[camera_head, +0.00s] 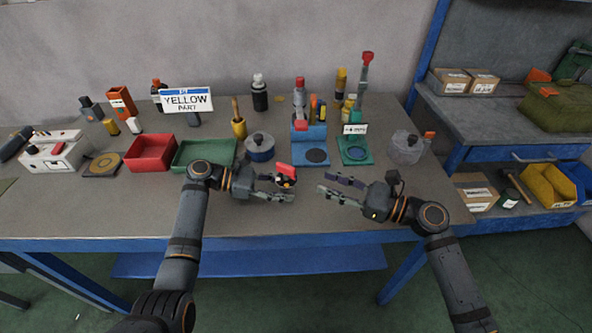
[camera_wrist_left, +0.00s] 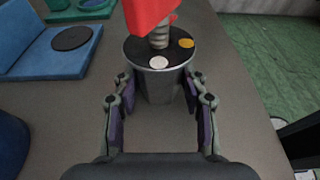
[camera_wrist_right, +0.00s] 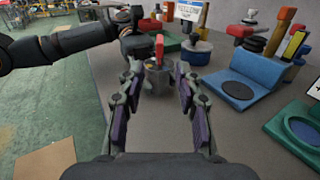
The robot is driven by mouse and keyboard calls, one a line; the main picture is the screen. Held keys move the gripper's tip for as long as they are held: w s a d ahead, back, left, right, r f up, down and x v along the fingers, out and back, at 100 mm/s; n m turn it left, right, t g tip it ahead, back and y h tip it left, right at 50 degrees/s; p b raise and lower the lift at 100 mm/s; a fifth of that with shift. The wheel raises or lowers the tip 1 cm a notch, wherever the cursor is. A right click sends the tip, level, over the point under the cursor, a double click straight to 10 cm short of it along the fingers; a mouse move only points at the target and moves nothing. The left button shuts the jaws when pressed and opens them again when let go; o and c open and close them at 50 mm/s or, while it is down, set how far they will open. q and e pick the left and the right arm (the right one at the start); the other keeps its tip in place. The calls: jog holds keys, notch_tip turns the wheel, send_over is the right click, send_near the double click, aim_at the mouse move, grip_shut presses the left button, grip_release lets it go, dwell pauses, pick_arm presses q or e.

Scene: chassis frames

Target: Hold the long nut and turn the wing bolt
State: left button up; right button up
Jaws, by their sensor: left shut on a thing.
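The long nut (camera_wrist_left: 160,88) is a grey metal cylinder with a dark top, standing upright between the fingers of my left gripper (camera_head: 285,188), which is shut on it. The wing bolt has a red wing (camera_head: 286,168) and a grey threaded shank (camera_wrist_left: 159,37) that rises from the nut's top. A yellow and a pale disc lie beside the shank. My right gripper (camera_head: 325,183) is open and empty, to the right of the nut and apart from it. In the right wrist view, the red wing (camera_wrist_right: 159,45) and nut (camera_wrist_right: 158,77) show ahead, between the open fingers.
Behind the grippers stand a blue fixture (camera_head: 311,145), a green fixture (camera_head: 355,148) and a dark round pot (camera_head: 260,147). A red bin (camera_head: 151,153) and a green bin (camera_head: 203,154) are to the left. The table front (camera_head: 320,222) between the arms is clear.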

aim_at(291, 168)
jog(key=x, duration=1.1)
grip_shut()
